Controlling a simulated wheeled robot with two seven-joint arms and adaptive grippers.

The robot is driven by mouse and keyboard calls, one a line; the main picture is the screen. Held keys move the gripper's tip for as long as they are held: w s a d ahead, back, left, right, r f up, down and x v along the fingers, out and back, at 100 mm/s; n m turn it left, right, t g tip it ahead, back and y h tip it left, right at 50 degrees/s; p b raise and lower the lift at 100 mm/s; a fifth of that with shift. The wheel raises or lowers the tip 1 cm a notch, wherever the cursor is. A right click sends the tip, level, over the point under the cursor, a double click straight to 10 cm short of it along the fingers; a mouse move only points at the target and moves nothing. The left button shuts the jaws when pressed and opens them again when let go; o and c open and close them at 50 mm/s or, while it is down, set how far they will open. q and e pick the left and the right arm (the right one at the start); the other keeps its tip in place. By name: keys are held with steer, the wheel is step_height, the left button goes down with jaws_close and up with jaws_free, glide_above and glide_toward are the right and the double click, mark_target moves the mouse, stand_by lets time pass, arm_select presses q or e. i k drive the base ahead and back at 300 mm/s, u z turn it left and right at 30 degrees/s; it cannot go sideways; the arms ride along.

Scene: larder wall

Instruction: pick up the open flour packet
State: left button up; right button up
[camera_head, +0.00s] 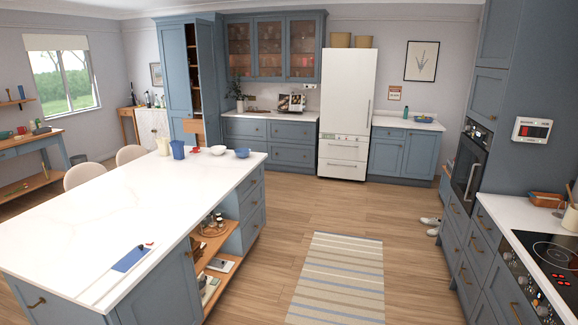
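I cannot make out an open flour packet for sure in the head view. The tall blue larder cupboard (174,68) at the back left has a door standing open, and the items on its narrow visible shelves are too small to tell. A blue upright container (178,149) and a white one (163,146) stand at the far end of the white island worktop (90,215); I cannot tell whether either is a packet. Neither of my grippers is in view.
A white bowl (218,150) and a blue bowl (242,153) share the island's far end. Chairs (85,174) stand on its left side. A striped rug (338,280) lies on the open floor to the right. A white fridge (346,105) stands at the back.

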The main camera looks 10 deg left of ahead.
mark_target(164, 143)
steer(key=u, duration=0.05)
steer(key=i, duration=5.4)
steer(key=u, duration=0.15)
steer(key=i, duration=1.95)
steer(key=u, duration=0.3)
steer(key=i, duration=1.85)
steer(key=u, duration=0.9)
steer(key=i, duration=1)
steer(key=u, duration=2)
steer(key=i, duration=1)
steer(key=u, duration=0.9)
steer(key=i, duration=0.45)
steer(key=u, duration=0.1)
